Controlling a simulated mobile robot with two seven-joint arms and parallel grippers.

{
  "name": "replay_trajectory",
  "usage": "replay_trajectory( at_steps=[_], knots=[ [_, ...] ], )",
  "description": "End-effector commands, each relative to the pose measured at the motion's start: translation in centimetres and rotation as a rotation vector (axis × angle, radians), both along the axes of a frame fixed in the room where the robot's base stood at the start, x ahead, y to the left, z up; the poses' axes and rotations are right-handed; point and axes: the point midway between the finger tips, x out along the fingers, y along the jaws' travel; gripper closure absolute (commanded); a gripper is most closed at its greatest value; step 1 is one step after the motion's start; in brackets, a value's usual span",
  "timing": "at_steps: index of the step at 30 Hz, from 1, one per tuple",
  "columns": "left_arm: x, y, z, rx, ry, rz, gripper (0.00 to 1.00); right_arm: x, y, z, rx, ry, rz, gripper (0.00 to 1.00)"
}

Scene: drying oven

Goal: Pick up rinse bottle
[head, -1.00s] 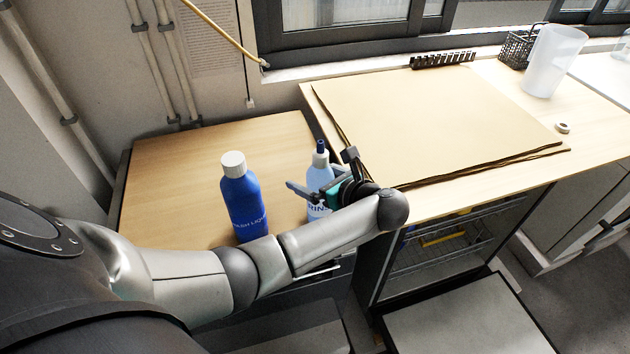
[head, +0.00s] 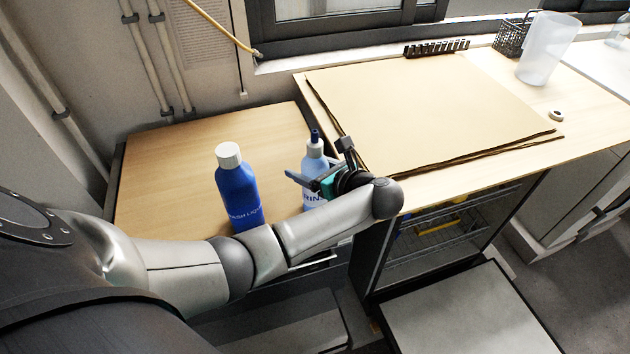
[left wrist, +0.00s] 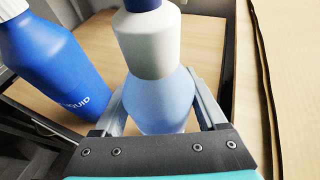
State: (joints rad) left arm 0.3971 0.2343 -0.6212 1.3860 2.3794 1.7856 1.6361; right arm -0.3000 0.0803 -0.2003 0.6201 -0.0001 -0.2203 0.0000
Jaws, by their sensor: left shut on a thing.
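The rinse bottle (head: 314,160) is pale blue and white with a dark blue nozzle. It stands upright at the right edge of the lower wooden top (head: 185,165). My left gripper (head: 305,182) is shut on its body from the right. In the left wrist view the bottle (left wrist: 155,55) sits between the two fingers (left wrist: 160,108). The bottle's lower part is partly hidden by my gripper and arm. My right gripper is not in view.
A blue wash-liquid bottle (head: 238,190) with a white cap stands just left of the rinse bottle. A higher counter with brown sheets (head: 430,110) is close on the right. A clear beaker (head: 548,48) and black basket (head: 511,38) stand farther back.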

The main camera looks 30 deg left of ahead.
Motion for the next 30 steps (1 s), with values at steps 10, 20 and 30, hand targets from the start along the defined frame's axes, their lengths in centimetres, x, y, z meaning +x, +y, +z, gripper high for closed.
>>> replay_trajectory(
  at_steps=[10, 20, 30],
  knots=[
    [0.1, 0.0, 0.1, 0.001, -0.004, 0.0, 1.0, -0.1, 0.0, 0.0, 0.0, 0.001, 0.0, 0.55],
    [0.1, -0.1, 2.0, -0.002, -0.007, 0.0, 1.0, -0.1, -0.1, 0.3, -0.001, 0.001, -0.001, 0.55],
    [0.1, 0.0, 8.3, -0.002, -0.007, 0.001, 1.0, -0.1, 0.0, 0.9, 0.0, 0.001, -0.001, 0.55]
  ],
)
